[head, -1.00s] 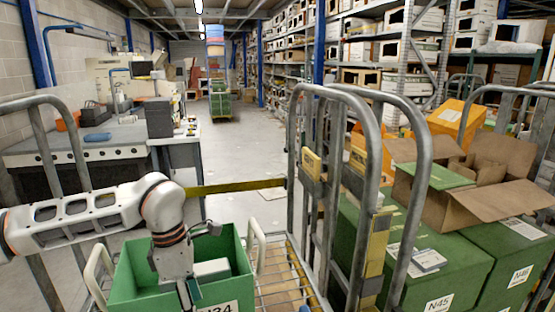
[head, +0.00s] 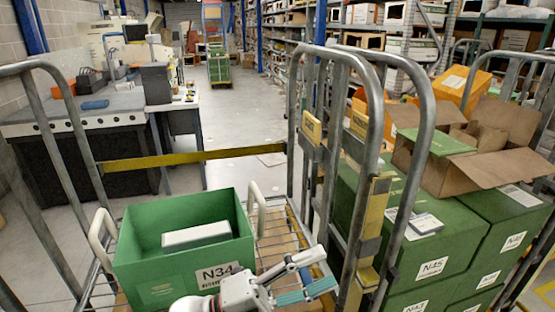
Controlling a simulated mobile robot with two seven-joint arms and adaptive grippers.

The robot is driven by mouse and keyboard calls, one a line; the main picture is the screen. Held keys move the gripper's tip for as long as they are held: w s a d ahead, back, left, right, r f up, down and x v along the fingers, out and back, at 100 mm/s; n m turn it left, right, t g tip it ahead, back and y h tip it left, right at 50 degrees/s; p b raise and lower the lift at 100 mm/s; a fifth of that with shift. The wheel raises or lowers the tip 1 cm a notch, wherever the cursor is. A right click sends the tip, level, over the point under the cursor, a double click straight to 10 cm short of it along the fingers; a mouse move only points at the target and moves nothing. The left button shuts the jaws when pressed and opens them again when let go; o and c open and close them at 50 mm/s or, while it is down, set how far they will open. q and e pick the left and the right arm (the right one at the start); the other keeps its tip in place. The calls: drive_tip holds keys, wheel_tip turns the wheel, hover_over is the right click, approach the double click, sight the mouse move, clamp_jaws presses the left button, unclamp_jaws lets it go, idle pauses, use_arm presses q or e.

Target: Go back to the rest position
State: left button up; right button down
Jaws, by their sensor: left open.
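My left gripper (head: 322,271) shows at the bottom of the head view, just right of the green bin's front corner. It is open, its two fingers spread and pointing right, with nothing seen between them. My arm behind it is mostly cut off by the lower edge. The green bin (head: 150,265) labelled N34 stands on the cart in front of me. A white box (head: 196,236) lies inside it, apart from the gripper. My right gripper is not in view.
The wire cart has tall grey tube frames (head: 368,85) close to the gripper's right. Green crates (head: 455,235) and an open cardboard box (head: 465,165) stand beyond them. A yellow strap (head: 185,160) crosses behind the bin. A workbench (head: 70,122) is at left; the aisle floor (head: 235,115) is clear.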

use_arm(q)
drive_tip(key=w+a+f+n+t+y, duration=0.2)
drive_tip(key=a+f+n+t+y, duration=0.4)
drive_tip(key=a+f+n, duration=0.4)
drive_tip(key=w+a+f+n+t+y, duration=0.3)
drive_tip(key=a+f+n+t+y, duration=0.2)
drive_tip(key=f+n+y, duration=0.45)
drive_tip(key=s+a+f+n+g+y, duration=0.1)
drive_tip(key=s+a+f+n+g, duration=0.1)
drive_tip(key=s+a+f+n, duration=0.2)
drive_tip(key=s+a+f+n+g+y, duration=0.2)
drive_tip(key=s+a+f+n, duration=0.3)
drive_tip(key=f, duration=0.8)
drive_tip(key=s+a, duration=0.3)
drive_tip(key=s, duration=0.2)
drive_tip(key=shift+a+f+g, duration=0.15)
drive_tip(key=shift+f+g, duration=0.05)
drive_tip(key=shift+g, duration=0.2)
